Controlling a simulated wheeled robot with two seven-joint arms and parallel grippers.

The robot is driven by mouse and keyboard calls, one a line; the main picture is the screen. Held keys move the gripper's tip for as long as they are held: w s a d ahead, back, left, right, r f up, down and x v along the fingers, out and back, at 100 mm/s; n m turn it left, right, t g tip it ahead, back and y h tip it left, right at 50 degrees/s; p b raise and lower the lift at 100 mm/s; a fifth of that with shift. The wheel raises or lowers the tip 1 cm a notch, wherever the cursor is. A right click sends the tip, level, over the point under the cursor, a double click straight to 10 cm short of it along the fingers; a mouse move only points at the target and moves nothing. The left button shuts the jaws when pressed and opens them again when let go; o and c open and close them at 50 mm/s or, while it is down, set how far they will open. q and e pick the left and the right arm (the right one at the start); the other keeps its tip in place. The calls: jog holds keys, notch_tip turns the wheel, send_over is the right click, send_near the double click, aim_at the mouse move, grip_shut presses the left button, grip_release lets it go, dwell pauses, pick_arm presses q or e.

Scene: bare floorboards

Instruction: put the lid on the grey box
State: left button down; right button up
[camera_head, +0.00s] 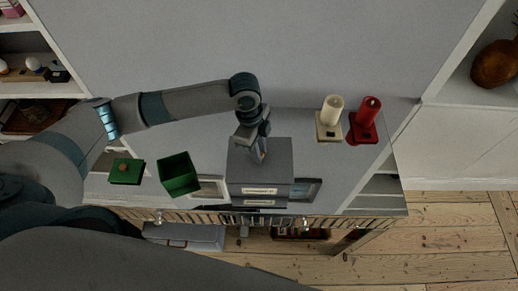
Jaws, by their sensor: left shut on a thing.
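The grey box (262,190) stands near the front edge of the white cabinet top, with a pale label on its front. A flat grey lid (277,155) covers its top as seen from above. I cannot tell whether the lid rests on the rim or hangs slightly above it. My left gripper (258,154) points down at the middle of the lid and is shut on it. The fingers hide the part they grip. My right gripper is not in view.
Left of the grey box stand an open green box (179,174) and a green lid (126,171) with a knob. Shelves are at both sides.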

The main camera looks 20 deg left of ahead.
pick_arm(q)
jog(key=shift+f, duration=0.35)
dwell(0.9)
jog(key=c, duration=1)
grip_release()
jog(key=shift+r, duration=0.1)
jog(key=shift+r+p, duration=1.2)
jog(key=shift+p, duration=0.1)
jog(key=shift+r, duration=2.2)
